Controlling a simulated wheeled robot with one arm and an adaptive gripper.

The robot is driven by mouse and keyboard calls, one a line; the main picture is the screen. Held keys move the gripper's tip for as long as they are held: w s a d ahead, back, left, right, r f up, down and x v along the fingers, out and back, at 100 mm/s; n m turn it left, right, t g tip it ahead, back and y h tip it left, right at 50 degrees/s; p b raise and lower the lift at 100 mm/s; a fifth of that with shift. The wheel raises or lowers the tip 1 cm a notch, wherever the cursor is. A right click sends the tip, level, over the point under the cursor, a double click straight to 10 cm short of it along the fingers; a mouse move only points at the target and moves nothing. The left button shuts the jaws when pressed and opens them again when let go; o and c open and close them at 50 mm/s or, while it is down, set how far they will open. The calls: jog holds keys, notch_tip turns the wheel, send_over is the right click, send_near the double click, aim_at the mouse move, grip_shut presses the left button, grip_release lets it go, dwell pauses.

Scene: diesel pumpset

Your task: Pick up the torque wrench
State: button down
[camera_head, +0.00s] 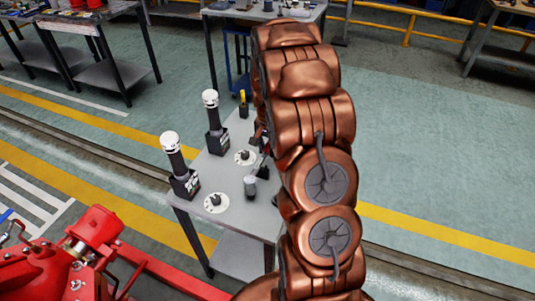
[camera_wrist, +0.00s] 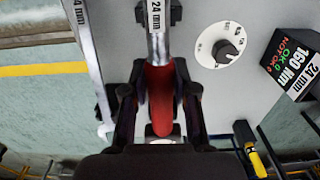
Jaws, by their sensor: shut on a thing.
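The torque wrench, with a red handle (camera_wrist: 160,98) and a silver shaft labelled "24 mm", runs up the middle of the wrist view and out of its top edge. My gripper (camera_wrist: 159,82) is shut on the red handle, one dark finger on each side. The wrench's far end is out of the wrist view. The wrench lies over the grey table (camera_wrist: 240,95), but I cannot tell whether it touches the top. In the head view my copper arm hides most of the gripper and the wrench.
A second silver wrench (camera_wrist: 90,55) lies just left of the gripper. A white dial (camera_wrist: 221,45) and black labelled box (camera_wrist: 294,62) are to the right. In the head view, two black posts with white tops (camera_head: 170,140) (camera_head: 210,98) stand on the table. Red machinery (camera_head: 60,265) is front left.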

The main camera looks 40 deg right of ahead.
jog(key=s+a+r+b, duration=0.1)
jog(key=s+a+b, duration=0.3)
jog(key=s+a, duration=0.5)
jog(key=s, duration=0.3)
jog(key=shift+s+a+r+b, duration=0.2)
jog(key=shift+a+b, duration=0.1)
jog(key=shift+b, duration=0.05)
jog(key=c, duration=1.5)
grip_release()
grip_shut()
jog(key=shift+r, duration=0.1)
notch_tip(320, 180, up, 7)
jog(key=p, duration=0.1)
jog(key=shift+f, duration=0.2)
